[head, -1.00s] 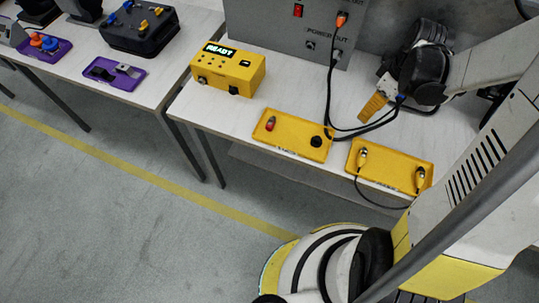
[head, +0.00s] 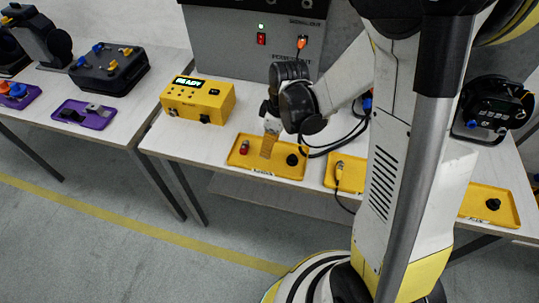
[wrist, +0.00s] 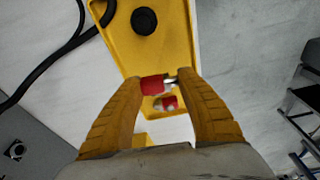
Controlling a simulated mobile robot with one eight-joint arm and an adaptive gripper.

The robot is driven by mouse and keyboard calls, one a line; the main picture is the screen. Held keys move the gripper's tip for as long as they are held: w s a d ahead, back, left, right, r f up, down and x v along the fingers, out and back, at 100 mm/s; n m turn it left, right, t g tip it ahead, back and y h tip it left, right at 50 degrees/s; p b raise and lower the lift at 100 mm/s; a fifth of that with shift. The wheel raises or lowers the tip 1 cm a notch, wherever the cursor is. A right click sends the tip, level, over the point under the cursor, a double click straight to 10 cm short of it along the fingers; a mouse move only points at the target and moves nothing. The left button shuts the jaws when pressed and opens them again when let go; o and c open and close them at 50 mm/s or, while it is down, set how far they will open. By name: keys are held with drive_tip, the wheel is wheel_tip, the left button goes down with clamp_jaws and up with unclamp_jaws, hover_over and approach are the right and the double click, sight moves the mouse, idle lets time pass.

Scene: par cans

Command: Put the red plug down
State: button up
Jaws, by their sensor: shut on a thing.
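My gripper (head: 266,154) is over the left yellow tray (head: 237,160) on the bench, fingers pointing down. In the wrist view my gripper (wrist: 164,82) is shut on a red plug (wrist: 156,85) with a metal tip, held crosswise between the fingertips. The held plug is hidden behind the fingers in the head view. Another red plug (head: 244,147) is at the tray's left end; it also shows just beyond the held one in the wrist view (wrist: 166,103). I cannot tell whether the held plug touches the tray floor.
A black round piece (head: 292,159) is at the tray's right end. The yellow READY box (head: 198,99) stands behind left. A second yellow tray (head: 349,168) with a plug is to the right, partly behind my arm. Black cables (head: 335,145) run from the grey power unit (head: 235,45).

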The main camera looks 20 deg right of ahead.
drive_tip(key=shift+f+b, duration=1)
drive_tip(key=shift+f, duration=1)
drive_tip(key=shift+f, duration=0.2)
drive_tip(key=o, duration=1.1)
drive_tip(key=shift+r, duration=0.1)
